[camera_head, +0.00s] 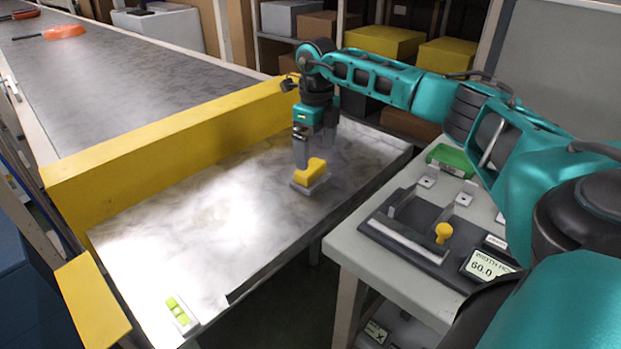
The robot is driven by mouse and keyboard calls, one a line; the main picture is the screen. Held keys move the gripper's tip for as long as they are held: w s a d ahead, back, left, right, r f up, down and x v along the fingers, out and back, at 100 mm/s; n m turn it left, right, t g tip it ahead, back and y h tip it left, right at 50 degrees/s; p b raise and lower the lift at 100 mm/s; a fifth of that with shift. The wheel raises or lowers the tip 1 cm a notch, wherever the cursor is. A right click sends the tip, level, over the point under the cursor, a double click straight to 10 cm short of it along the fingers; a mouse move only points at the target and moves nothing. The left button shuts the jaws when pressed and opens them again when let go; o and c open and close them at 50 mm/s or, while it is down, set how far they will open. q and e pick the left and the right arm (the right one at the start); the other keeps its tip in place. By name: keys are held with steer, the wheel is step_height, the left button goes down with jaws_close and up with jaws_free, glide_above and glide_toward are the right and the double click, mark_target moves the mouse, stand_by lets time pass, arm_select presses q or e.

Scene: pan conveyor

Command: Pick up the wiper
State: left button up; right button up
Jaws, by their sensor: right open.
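The wiper has a yellow handle on a flat grey base (311,178) and stands on the marble-look table near its right part. My right gripper (308,160) points down right above the wiper's handle. Its jaws are open, and the fingertips are close to the top of the handle. I cannot tell whether they touch it or reach around it. My left gripper is out of view.
A yellow barrier (170,150) runs along the table's far left edge, beside a conveyor (130,75) bearing an orange pan (65,31). A green level-like item (180,312) lies at the near corner. A grey side table (350,250) holds a fixture and display (488,268).

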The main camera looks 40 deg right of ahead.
mark_target(313, 167)
steer(key=f, duration=0.2)
steer(key=f+b, duration=0.1)
steer(key=f, duration=0.3)
steer(key=shift+w+a+b, duration=0.2)
steer(key=shift+w+b, duration=0.1)
steer(key=shift+c, duration=0.5)
steer(key=c, duration=0.6)
